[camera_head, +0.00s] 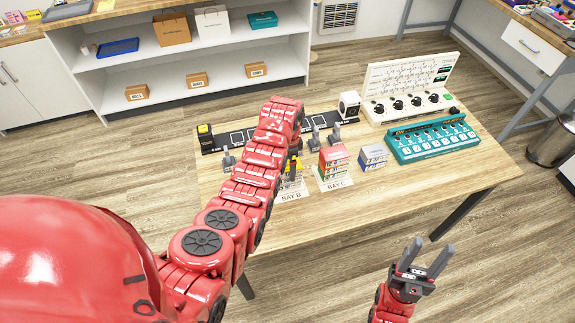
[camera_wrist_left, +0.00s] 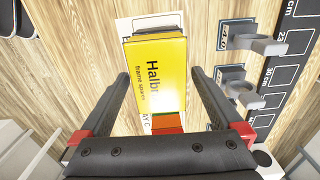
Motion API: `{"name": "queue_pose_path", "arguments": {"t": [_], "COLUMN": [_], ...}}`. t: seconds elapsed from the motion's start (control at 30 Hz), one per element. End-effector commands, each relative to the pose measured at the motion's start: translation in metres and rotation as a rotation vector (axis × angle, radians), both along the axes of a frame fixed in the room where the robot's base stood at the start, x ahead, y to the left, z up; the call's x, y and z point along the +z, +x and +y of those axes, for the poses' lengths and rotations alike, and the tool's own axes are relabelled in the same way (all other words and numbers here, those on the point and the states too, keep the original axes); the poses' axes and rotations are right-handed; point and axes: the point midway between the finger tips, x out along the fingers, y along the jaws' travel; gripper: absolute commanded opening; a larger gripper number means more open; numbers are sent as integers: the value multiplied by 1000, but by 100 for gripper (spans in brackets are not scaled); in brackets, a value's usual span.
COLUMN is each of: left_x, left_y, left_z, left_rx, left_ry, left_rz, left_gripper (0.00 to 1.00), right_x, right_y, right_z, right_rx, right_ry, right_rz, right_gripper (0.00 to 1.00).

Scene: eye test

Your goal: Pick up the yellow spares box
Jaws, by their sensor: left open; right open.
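The yellow spares box (camera_wrist_left: 156,62) has its printed top facing the left wrist camera, reading "frame spares". In the head view the yellow box (camera_head: 297,166) shows only in part beside my left arm, over the BAY B label. My left gripper (camera_wrist_left: 158,76) is open above it, one finger at each side of the box in the left wrist view, not closed on it. In the head view my left gripper is mostly hidden by its arm. My right gripper (camera_head: 430,247) is open and empty in front of the table's near edge.
A red-topped box stack (camera_head: 334,160) stands at BAY C, close right of the yellow box. A blue-grey box (camera_head: 373,157) is further right. Grey clamp-like pieces (camera_wrist_left: 240,40) and a dark ruler strip lie beside. A teal device (camera_head: 432,138) and white panel (camera_head: 408,88) fill the table's right.

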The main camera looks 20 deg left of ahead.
Motion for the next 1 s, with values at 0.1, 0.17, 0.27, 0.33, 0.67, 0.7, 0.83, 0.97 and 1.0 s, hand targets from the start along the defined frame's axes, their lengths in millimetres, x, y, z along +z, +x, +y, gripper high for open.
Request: {"name": "queue_pose_path", "arguments": {"t": [0.1,0.17,0.27,0.33,0.67,0.7,0.83,0.97,1.0], "left_x": [-3,-3,-3,-3,-3,-3,-3,-2,-2], "left_y": [-1,-1,-1,-1,-1,-1,-1,0,0], "left_z": [0,0,0,0,0,0,0,0,0], "left_rx": [0,0,0,0,0,0,0,0,0], "left_ry": [0,0,0,0,0,0,0,-1,-1], "left_rz": [2,2,2,2,2,2,1,1,1], "left_gripper": [100,100,100,87,28,21,14,14,14], "right_x": [1,0,0,0,0,0,0,0,0], "right_y": [0,0,0,0,0,0,0,0,0], "right_z": [0,0,0,0,0,0,0,0,0], "right_rx": [0,0,0,0,0,0,0,0,0], "right_ry": [0,0,0,0,0,0,0,0,0], "right_rz": [0,0,0,0,0,0,0,0,0], "right_gripper": [50,50,50,50,50,50,50,50,50]}}
